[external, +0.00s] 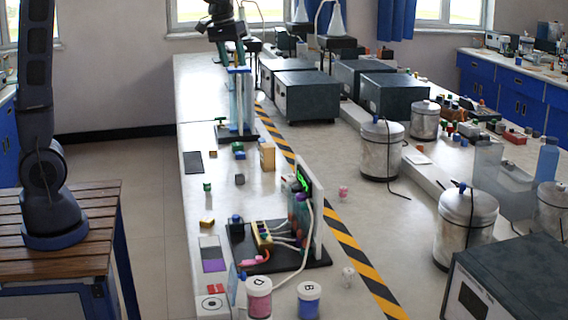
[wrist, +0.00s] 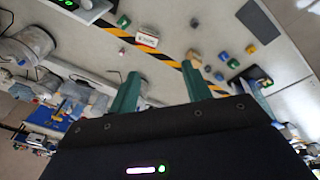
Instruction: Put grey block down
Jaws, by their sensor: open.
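A small dark grey block (external: 239,179) sits on the light bench in the external view, left of the striped tape and apart from my gripper. My gripper (external: 232,52) is high at the far end of the bench, near a blue-topped stand (external: 240,71). In the wrist view, its two green fingers (wrist: 160,95) are spread wide. I see nothing held between them.
A tan box (external: 267,155), a dark mat (external: 193,162) and several small coloured blocks lie on the bench. A dark board with wires (external: 315,262) and lidded jars (external: 259,297) are nearer. Grey instrument boxes (external: 307,95) stand right of the tape.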

